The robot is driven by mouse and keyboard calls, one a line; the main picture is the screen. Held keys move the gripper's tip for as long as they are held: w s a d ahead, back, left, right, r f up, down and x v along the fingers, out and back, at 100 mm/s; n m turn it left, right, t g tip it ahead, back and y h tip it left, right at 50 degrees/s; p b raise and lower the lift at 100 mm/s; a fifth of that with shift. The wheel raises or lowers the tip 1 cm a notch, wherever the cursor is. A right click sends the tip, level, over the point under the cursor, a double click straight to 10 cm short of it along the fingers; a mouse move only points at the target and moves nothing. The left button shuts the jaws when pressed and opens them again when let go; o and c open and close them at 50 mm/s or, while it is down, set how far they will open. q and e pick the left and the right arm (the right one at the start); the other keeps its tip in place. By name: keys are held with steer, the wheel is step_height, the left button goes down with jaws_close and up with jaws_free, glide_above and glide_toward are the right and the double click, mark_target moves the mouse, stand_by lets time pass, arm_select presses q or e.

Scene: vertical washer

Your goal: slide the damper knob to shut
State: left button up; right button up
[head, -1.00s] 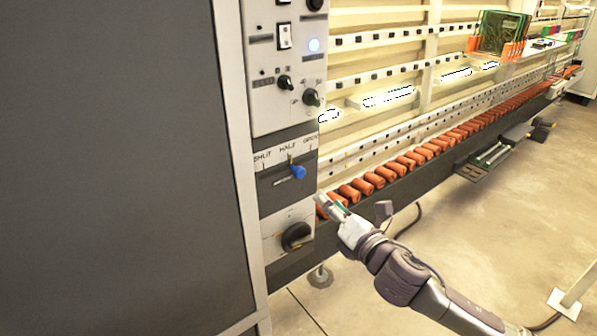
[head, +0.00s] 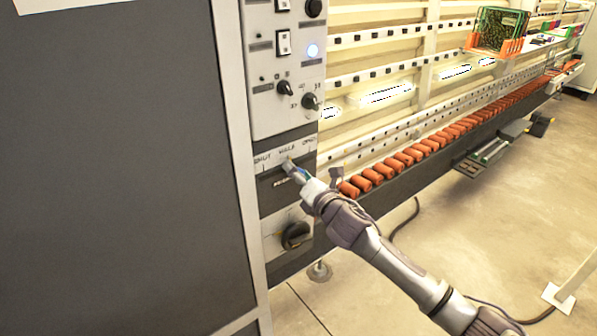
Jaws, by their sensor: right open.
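The damper panel (head: 268,190) is a dark plate with a pale strip above it lettered SHUT, HALF and OPEN from left to right. My right gripper (head: 289,165) is in front of the slot, just below the HALF mark. It is open, with its fingers pointing up and left at the panel. The blue damper knob is mostly or wholly hidden behind my gripper, so I cannot tell whether the fingers touch it or straddle it. My left gripper is not in view.
A black rotary knob (head: 296,235) sits below the damper. A conveyor with orange rollers (head: 396,166) runs off to the right. A large dark cabinet side (head: 120,170) fills the left.

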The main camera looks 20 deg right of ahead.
mark_target(264, 177)
jaws_close()
stand_by(0.3)
steer(key=shift+a, duration=0.1)
steer(key=s+a, duration=0.1)
steer(key=a, duration=0.1)
steer(key=s+a, duration=0.1)
steer(key=a, duration=0.2)
steer(key=s+a+p, duration=0.1)
steer(key=a, duration=0.1)
steer(key=shift+a, duration=0.25)
steer(key=shift+w+d+f, duration=0.1)
steer(key=shift+f, duration=0.05)
jaws_free()
